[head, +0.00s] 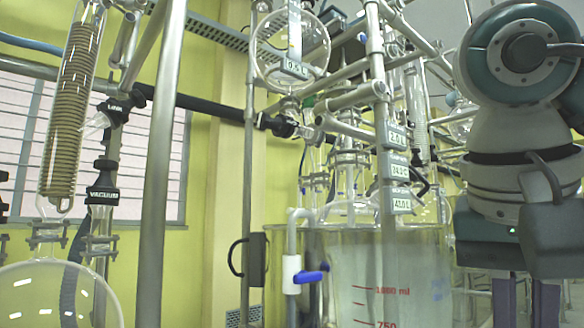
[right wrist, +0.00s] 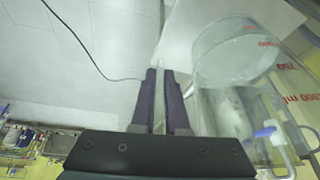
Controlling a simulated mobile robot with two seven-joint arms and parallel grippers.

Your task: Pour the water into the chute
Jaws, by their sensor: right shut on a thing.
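A large clear glass beaker (head: 395,285) with red volume marks stands out at the lower centre of the head view. It also shows at the right of the right wrist view (right wrist: 230,105). My right gripper (head: 526,312) is at the lower right, just right of the beaker, its purple fingers pointing down. In the right wrist view its fingers (right wrist: 160,75) are close together beside the beaker; the exact grip point is hard to see. The water level is unclear through the glass. I cannot pick out the chute. My left gripper is out of view.
A white pipe with a blue valve (head: 310,277) is at the beaker's left. Steel posts (head: 160,160), a coil condenser (head: 73,110) and a round flask (head: 60,295) fill the left. A labelled reactor frame (head: 398,170) stands close behind the beaker.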

